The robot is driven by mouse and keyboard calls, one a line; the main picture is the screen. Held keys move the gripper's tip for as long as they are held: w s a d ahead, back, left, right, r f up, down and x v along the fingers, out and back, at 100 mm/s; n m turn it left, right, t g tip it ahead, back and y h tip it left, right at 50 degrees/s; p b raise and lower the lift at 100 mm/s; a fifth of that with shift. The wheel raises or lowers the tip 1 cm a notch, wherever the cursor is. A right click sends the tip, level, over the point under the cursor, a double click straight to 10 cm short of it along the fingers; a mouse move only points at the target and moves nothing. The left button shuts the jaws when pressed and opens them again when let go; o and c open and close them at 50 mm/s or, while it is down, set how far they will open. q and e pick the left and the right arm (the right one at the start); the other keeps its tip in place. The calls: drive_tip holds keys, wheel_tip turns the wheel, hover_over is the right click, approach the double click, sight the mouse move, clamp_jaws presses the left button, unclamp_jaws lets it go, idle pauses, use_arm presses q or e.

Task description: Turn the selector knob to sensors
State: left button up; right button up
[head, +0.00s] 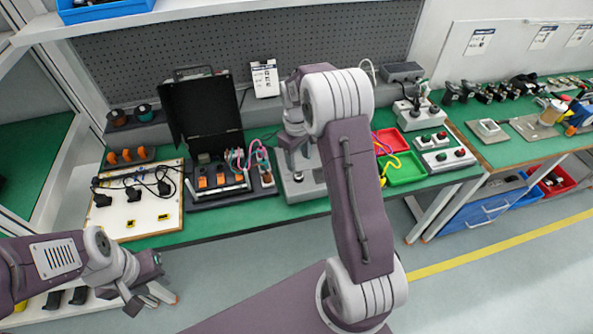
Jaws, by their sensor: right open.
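I cannot make out a selector knob for certain. A grey control box (306,192) sits on the green bench in the middle, with its upper part covered by my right arm. My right gripper (293,165) points down at this box and is open; whether it touches anything there is hidden. My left gripper (143,300) hangs low at the left, in front of the bench and away from the box. Its fingers are too small and cluttered to tell whether they are open. No sensors label is readable.
Left of the grey box are an open black case (205,110) with orange switches and a white board (130,210) with black plugs. To the right are a green tray (405,170), a red tray (388,140) and button boxes (446,158). The floor in front is clear.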

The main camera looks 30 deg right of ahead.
sight(299, 175)
drive_tip(key=f, duration=0.8)
drive_tip(key=shift+w+d+f, duration=0.25)
drive_tip(key=shift+f, duration=0.05)
drive_tip(key=shift+c, duration=0.3)
clamp_jaws()
